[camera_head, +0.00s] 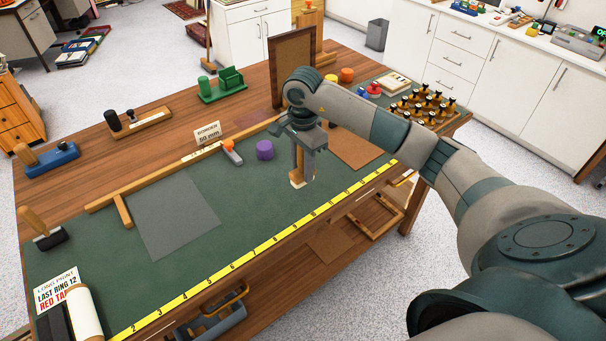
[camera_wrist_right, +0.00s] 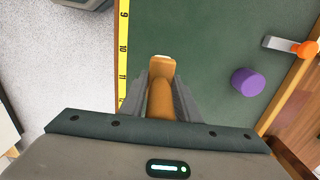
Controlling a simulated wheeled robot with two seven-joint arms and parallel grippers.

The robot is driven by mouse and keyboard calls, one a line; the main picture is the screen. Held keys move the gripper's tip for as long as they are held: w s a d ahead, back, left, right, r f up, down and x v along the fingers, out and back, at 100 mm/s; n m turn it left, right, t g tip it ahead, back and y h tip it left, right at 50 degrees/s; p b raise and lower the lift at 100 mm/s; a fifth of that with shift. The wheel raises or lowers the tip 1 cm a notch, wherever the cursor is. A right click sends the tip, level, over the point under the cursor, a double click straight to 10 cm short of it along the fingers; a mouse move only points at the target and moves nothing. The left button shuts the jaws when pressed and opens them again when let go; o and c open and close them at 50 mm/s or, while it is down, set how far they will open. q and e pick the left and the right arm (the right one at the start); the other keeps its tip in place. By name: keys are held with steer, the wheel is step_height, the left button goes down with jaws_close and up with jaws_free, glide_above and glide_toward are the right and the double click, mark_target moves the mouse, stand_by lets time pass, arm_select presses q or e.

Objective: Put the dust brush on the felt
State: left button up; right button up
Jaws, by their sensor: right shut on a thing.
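My right gripper (camera_head: 303,172) is shut on the dust brush, above the green mat (camera_head: 255,215) near its yellow ruler edge. In the right wrist view the brush (camera_wrist_right: 161,95) has an orange-brown wooden body and a paler end, held between the fingers of the gripper (camera_wrist_right: 163,88). A flat grey square (camera_head: 178,215), which looks like the felt, lies on the mat left of the gripper, apart from the brush. My left gripper is not in view.
An upright frame (camera_head: 291,66) stands at the back.

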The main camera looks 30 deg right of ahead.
steer(key=shift+f+p, duration=0.95)
steer(key=shift+f, duration=1)
steer(key=shift+f, duration=0.2)
steer(key=o, duration=1)
steer(key=shift+o, duration=0.2)
steer(key=shift+r, duration=0.2)
